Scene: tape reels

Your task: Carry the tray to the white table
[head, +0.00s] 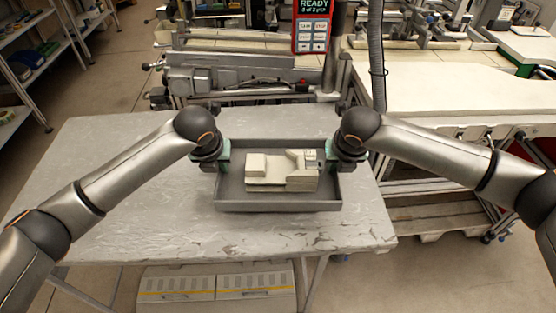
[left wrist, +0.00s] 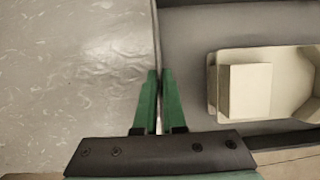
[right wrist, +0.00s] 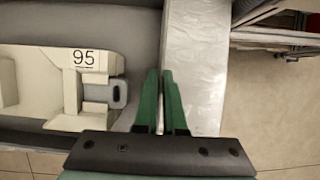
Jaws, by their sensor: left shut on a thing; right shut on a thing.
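A grey rectangular tray (head: 278,204) sits on a worn grey table in the middle of the head view. A cream tape dispenser (head: 282,172) lies inside it, and the number 95 shows on it in the right wrist view (right wrist: 84,60). My left gripper (head: 222,160) is shut on the tray's left wall; its green fingers pinch the rim in the left wrist view (left wrist: 158,82). My right gripper (head: 336,158) is shut on the tray's right wall, and its green fingers straddle the rim in the right wrist view (right wrist: 161,82). Whether the tray touches the table cannot be told.
The grey table (head: 110,190) is otherwise bare. A white-topped bench (head: 450,80) stands at the back right. Machinery (head: 230,75) with a red control panel (head: 312,25) stands behind the table. Shelves (head: 40,50) line the left, with open floor beside them.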

